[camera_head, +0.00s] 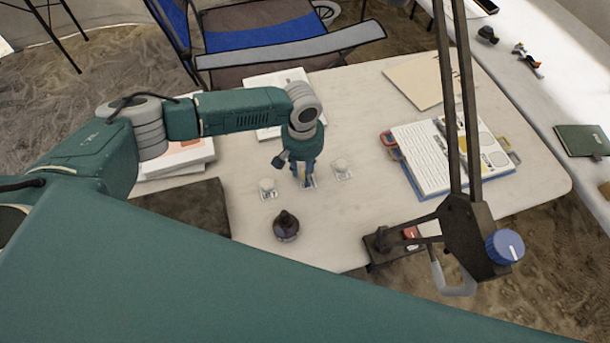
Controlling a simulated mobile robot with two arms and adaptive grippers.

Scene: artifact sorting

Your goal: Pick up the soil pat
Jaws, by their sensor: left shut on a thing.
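My left gripper (303,178) reaches down to the white table (240,225) near its middle. It is shut, and the small thing between its fingers, seemingly the soil pat, is hidden by the fingers. A small white card shows under and beside the fingertips. A small pale round item (267,186) on a white card stands to the left of the gripper, and another pale round item (342,167) on a card stands to its right. I cannot tell whether the gripper's tips are clear of the table. My right gripper is not in view.
A dark round jar (286,227) stands just in front of the gripper. A black lamp arm (464,100) with a blue knob (505,246) rises at the right. An open binder (432,160), papers and a dark mat (185,208) lie on the table. A folding chair (265,35) stands behind.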

